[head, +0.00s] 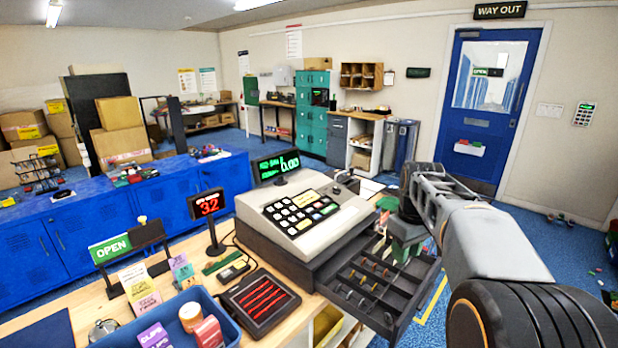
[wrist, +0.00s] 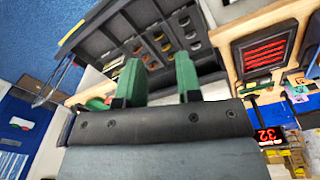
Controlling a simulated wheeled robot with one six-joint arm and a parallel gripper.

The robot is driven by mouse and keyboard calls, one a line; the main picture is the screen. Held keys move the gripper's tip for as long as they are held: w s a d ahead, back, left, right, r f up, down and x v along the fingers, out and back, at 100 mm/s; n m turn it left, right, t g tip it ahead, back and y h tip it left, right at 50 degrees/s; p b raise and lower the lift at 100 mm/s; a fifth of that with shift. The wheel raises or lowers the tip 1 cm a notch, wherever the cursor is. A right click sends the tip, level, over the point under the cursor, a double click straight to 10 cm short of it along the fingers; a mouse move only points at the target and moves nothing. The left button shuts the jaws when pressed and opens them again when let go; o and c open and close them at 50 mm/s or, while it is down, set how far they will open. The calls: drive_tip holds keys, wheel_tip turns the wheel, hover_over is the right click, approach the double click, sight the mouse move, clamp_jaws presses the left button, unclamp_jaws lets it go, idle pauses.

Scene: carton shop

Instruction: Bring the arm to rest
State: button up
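My gripper (head: 403,248) is at the end of my arm, which reaches in from the right in the head view, over the right back part of the open cash drawer (head: 372,318). In the wrist view the two green fingers of my gripper (wrist: 158,72) stand apart with nothing between them. The drawer (wrist: 98,22) shows beyond the fingers, with coins in several compartments. The drawer sticks out from the grey cash register (head: 322,228). My arm hides part of the drawer's right side.
A blue bin (head: 228,328) with small boxes, a black tray with red strips (head: 259,300) and a red number display (head: 208,206) stand on the wooden counter. A blue door (head: 484,110) is at the back right. Blue floor lies open right of the drawer.

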drive_tip(key=s+a+f+m+t, duration=0.2)
drive_tip(key=s+a, duration=0.3)
drive_tip(key=s, duration=0.3)
drive_tip(key=s+a+f+m+t, duration=0.2)
drive_tip(key=s+a+f, duration=0.3)
drive_tip(key=s, duration=0.3)
